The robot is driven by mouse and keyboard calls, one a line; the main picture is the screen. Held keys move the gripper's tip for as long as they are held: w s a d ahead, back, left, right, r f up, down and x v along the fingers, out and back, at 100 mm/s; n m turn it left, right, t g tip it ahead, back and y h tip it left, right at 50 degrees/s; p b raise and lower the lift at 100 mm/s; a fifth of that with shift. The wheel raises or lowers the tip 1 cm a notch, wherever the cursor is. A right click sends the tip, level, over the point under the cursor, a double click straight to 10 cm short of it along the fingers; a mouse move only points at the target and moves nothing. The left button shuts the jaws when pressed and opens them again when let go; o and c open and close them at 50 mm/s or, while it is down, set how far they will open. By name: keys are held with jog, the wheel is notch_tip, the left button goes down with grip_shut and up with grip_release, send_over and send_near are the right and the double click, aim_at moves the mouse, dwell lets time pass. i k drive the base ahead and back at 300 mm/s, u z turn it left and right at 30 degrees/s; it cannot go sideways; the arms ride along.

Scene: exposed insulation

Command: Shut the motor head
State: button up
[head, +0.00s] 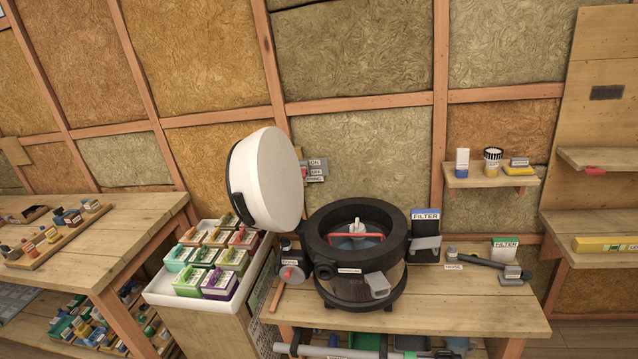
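The motor head (270,178) is a round white cap with a dark rim and a dark latch or handle on its left side. It stands open, tipped up on its edge at the upper left of the black vacuum drum (335,287). The drum sits on a wooden bench with its round top uncovered. Inside its mouth a red bar and a whitish piece (357,228) show. A grey latch (378,284) sticks out at the drum's front. The hinge between head and drum is mostly hidden. My gripper is not in view.
A white tray (165,290) of coloured boxes stands left, below the head. A wall shelf (490,181) is at right. The bench's front right is clear.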

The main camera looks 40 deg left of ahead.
aim_at(265, 177)
jog(key=z, duration=1.3)
jog(key=k, duration=2.65)
jog(key=u, duration=1.75)
jog(key=i, duration=1.05)
jog(key=z, duration=0.05)
